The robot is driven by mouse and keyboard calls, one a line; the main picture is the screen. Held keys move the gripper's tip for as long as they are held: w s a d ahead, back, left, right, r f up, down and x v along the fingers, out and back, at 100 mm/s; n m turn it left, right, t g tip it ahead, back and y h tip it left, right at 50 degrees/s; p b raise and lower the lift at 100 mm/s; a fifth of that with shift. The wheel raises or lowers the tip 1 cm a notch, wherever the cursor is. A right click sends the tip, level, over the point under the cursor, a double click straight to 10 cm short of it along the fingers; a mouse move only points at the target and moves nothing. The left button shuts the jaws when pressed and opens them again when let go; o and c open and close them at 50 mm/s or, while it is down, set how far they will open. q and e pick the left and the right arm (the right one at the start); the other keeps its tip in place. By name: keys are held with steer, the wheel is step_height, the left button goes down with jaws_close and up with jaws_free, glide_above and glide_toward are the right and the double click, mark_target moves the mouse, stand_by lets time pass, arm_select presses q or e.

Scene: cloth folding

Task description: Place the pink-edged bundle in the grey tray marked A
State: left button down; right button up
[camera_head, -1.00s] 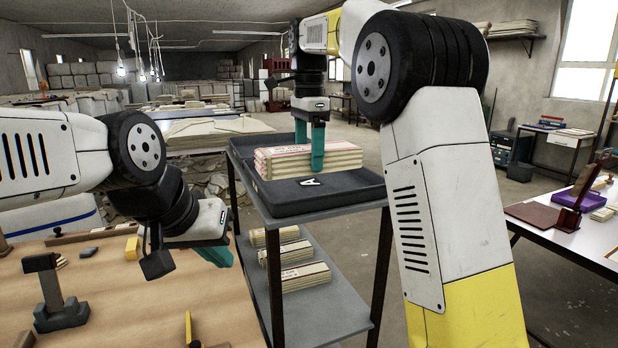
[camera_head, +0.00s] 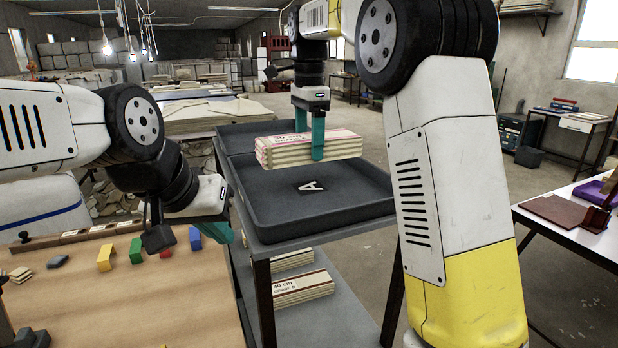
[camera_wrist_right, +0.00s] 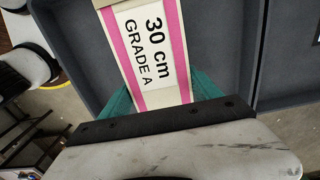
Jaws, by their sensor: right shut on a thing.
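The pink-edged bundle (camera_head: 285,152) is a stack of cream layers with pink lines. My right gripper (camera_head: 312,148) is shut on it from above. The bundle appears to hang over the back part of the grey tray marked A (camera_head: 340,207), with bare tray floor and the white A in front of it. In the right wrist view, the bundle (camera_wrist_right: 150,45) carries a label reading "30 cm GRADE A" between pink stripes. Its underside is hidden. My left gripper (camera_head: 217,231) is over the right edge of the wooden table; its fingertips are partly hidden.
A second grey tray (camera_head: 232,133) adjoins behind. Below, a shelf (camera_head: 340,312) holds more bundles, one labelled "40 cm" (camera_head: 302,288). The wooden table (camera_head: 150,290) at the left bears coloured blocks. A white table (camera_head: 560,225) stands at the right.

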mark_target(309, 187)
step_height(309, 187, down, 7)
steer(key=shift+f, duration=0.2)
steer(key=shift+f, duration=0.1)
steer(key=o, duration=1.6)
steer(key=shift+o, duration=0.2)
